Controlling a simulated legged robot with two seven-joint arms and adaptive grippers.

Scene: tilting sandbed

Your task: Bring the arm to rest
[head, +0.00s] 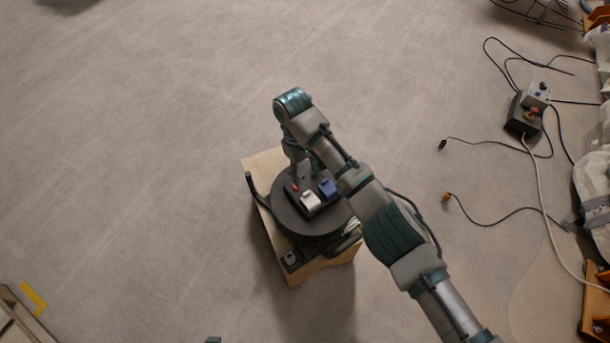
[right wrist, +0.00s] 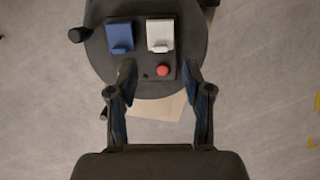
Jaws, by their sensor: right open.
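A round dark turntable (head: 281,216) stands on a wooden box (head: 312,274) on the floor. On it is a dark panel with a white switch cover (head: 310,201), a blue switch cover (head: 328,188) and a small red button (head: 295,187). The right wrist view also shows the white cover (right wrist: 160,35), the blue cover (right wrist: 120,36) and the red button (right wrist: 163,70). My right gripper (head: 306,175) points down over the panel's edge. In the right wrist view its fingers (right wrist: 158,72) are apart with nothing held, on either side of the red button. I cannot tell whether they touch the panel. My left gripper is not seen.
A dark curved handle (head: 252,188) sticks out at the turntable's left. A power box (head: 523,115) with loose cables lies on the floor at the right. Orange-framed gear and pale sheeting line the right edge. The floor to the left is wide and clear.

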